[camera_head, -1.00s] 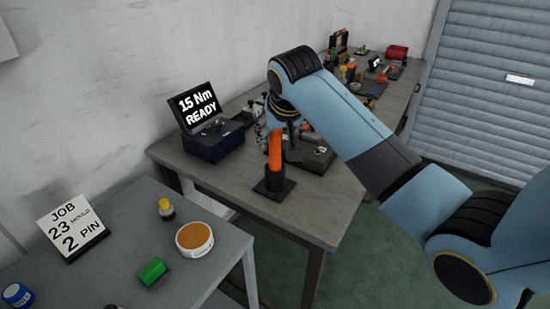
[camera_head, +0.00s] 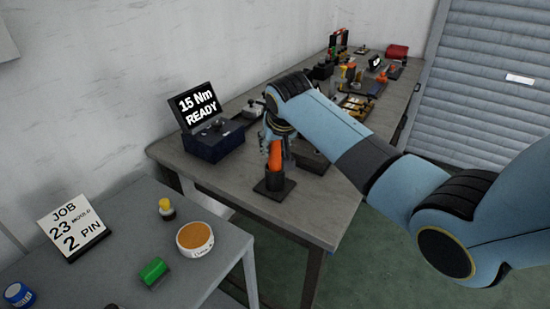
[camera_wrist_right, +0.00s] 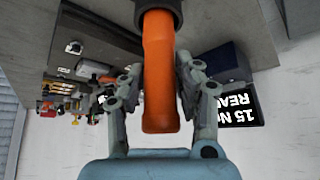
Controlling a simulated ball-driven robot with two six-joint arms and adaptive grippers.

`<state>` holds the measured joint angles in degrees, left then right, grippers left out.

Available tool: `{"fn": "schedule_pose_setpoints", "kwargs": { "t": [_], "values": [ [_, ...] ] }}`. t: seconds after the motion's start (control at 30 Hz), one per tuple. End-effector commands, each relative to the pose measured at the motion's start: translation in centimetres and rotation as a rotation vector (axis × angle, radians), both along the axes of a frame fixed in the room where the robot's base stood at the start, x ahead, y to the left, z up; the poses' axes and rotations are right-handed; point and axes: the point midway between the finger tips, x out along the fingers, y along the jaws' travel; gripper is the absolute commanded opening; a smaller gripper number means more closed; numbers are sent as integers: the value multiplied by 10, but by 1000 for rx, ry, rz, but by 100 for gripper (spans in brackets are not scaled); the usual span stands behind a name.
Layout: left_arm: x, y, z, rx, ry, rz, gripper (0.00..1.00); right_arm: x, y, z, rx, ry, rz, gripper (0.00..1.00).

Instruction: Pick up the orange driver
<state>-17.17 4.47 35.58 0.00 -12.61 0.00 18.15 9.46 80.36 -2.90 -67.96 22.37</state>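The orange driver (camera_head: 275,154) stands upright in a dark holder (camera_head: 276,186) near the front of the far bench. In the right wrist view the driver (camera_wrist_right: 159,75) fills the middle, its upper end in that picture in the dark holder (camera_wrist_right: 158,8). My right gripper (camera_head: 269,146) is at the driver in the head view, partly hidden by my wrist. In the wrist view my right gripper's fingers (camera_wrist_right: 159,80) are open, one on each side of the driver, with a narrow gap seeming to show. My left gripper is not in view.
A dark box with a "15 Nm READY" screen (camera_head: 199,108) stands left of the driver. Tools and trays (camera_head: 362,82) crowd the bench behind. The near table (camera_head: 120,220) holds a job sign (camera_head: 72,228), a round tin (camera_head: 195,238) and a green piece (camera_head: 153,270).

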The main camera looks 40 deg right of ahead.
Motion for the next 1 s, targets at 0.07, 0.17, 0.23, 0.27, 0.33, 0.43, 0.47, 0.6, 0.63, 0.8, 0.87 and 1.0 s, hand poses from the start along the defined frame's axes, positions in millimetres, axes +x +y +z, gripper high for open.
{"fn": "schedule_pose_setpoints", "kwargs": {
  "t": [0.07, 0.17, 0.23, 0.27, 0.33, 0.43, 0.47, 0.6, 0.63, 0.8, 0.87, 1.0],
  "values": [
    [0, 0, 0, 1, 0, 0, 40, 0, 0, 0, 0, 0, 0, 20],
    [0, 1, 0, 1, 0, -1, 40, 0, 0, 0, 0, 0, 0, 7],
    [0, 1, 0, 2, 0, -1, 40, 0, 0, 0, 0, 1, 0, 0],
    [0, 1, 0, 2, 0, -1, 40, 0, 0, 0, 0, 1, 0, 0],
    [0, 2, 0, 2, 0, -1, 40, 0, 0, 0, 0, 1, 0, 0],
    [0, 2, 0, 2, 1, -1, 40, 0, 0, 1, -1, -2, 0, 0],
    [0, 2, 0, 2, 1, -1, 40, 0, 0, 1, -1, -2, 0, 0],
    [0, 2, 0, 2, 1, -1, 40, 1, 0, 2, -1, -2, 0, 0],
    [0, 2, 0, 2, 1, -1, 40, 1, 0, 3, -1, -3, 0, 0],
    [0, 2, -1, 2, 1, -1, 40, 2, 0, 26, -1, -7, 0, 0],
    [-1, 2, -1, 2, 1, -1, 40, 2, -1, 38, -2, -8, 0, 0],
    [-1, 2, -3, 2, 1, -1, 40, 2, -1, 68, -2, -8, 1, 0]
  ]
}}
